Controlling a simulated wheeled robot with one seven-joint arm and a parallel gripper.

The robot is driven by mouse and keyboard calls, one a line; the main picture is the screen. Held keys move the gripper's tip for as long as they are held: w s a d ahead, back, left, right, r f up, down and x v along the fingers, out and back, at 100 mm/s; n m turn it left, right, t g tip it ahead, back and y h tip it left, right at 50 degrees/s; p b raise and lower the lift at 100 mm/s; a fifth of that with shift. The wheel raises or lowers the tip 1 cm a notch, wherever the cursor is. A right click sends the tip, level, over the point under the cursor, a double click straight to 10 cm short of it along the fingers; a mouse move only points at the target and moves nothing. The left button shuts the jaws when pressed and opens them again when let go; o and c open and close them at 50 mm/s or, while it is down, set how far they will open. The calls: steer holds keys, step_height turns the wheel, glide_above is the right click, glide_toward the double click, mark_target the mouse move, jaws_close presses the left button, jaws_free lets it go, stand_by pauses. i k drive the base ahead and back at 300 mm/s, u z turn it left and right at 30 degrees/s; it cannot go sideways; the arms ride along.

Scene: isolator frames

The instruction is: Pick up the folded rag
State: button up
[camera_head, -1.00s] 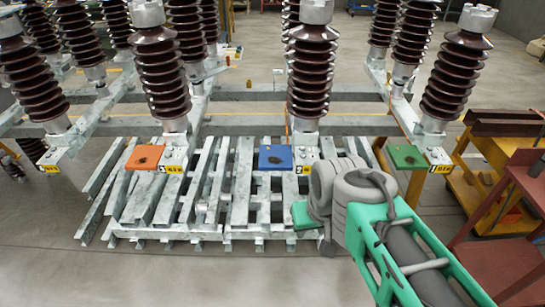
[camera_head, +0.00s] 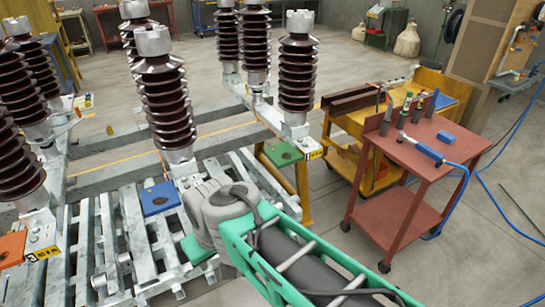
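A small blue block-shaped thing (camera_head: 446,137) lies on the top of the red cart (camera_head: 445,158) at the right. It may be the folded rag, but it is too small to be sure. My arm reaches up from the bottom of the picture, with a green frame and a grey wrist, in front of the metal rack. My gripper's fingers do not show. The arm is well to the left of the cart, apart from the blue thing.
Several hand tools, including a blue-handled one (camera_head: 428,151), stand or lie on the cart. A yellow cart (camera_head: 345,160) stands behind it. Tall brown insulators (camera_head: 167,105) rise from the rack, with orange, blue (camera_head: 160,198) and green (camera_head: 282,154) plates.

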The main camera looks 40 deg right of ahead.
mark_target(445, 137)
steer(key=z, duration=2.5)
